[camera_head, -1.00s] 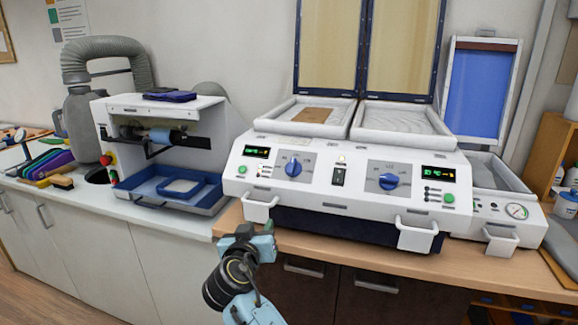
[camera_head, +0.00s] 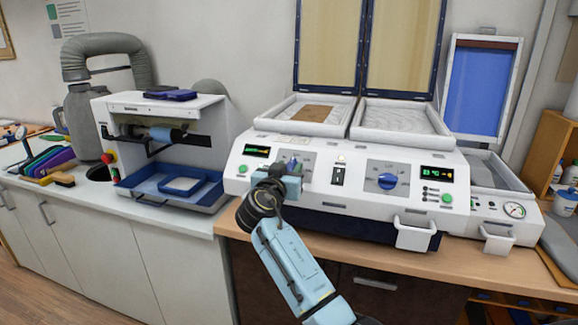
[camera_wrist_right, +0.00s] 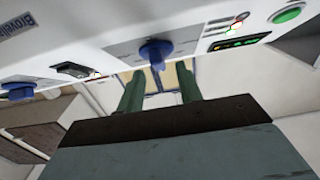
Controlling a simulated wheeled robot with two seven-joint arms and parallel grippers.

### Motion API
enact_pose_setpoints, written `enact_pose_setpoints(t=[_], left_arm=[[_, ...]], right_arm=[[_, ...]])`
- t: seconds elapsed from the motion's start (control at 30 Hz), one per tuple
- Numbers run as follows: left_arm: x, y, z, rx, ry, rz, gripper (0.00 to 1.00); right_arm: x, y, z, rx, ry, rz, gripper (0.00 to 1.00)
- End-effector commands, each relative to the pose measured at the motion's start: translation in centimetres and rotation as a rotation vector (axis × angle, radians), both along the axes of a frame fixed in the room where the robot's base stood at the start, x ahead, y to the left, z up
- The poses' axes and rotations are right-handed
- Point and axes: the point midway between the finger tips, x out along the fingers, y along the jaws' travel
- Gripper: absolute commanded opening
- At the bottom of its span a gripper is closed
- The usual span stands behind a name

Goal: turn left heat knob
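The left heat knob (camera_head: 292,162) is blue and sits on the white control panel (camera_head: 318,170). In the head view it is mostly hidden behind my right gripper (camera_head: 283,174), which is right in front of it. In the right wrist view, which looks upside down, the knob (camera_wrist_right: 155,52) shows just ahead of my right gripper (camera_wrist_right: 160,88). Its two green fingers are apart, with nothing between them. The knob lines up roughly with the gap; I see no contact. My left gripper is not in view.
The right blue knob (camera_head: 388,181) and a black switch (camera_head: 338,177) sit on the same panel. A small green display (camera_head: 257,150) and green button (camera_head: 243,169) are left of the left knob. Handles (camera_head: 415,236) stick out below the panel. A white machine (camera_head: 165,130) stands to the left.

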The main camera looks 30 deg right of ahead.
Motion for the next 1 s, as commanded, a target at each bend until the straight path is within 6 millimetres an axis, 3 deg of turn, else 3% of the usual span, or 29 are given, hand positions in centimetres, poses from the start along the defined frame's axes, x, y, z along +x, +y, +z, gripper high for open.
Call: enact_pose_setpoints(t=[0.4,0.7,1.0], left_arm=[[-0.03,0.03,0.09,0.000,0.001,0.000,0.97],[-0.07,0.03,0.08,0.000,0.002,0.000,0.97],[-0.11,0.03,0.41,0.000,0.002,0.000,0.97]], right_arm=[[0.65,-0.81,-0.03,0.001,0.001,0.000,0.35],[0.64,-0.78,-0.03,0.001,0.001,0.000,0.00],[0.57,-0.81,0.05,-0.007,0.010,0.014,0.00]])
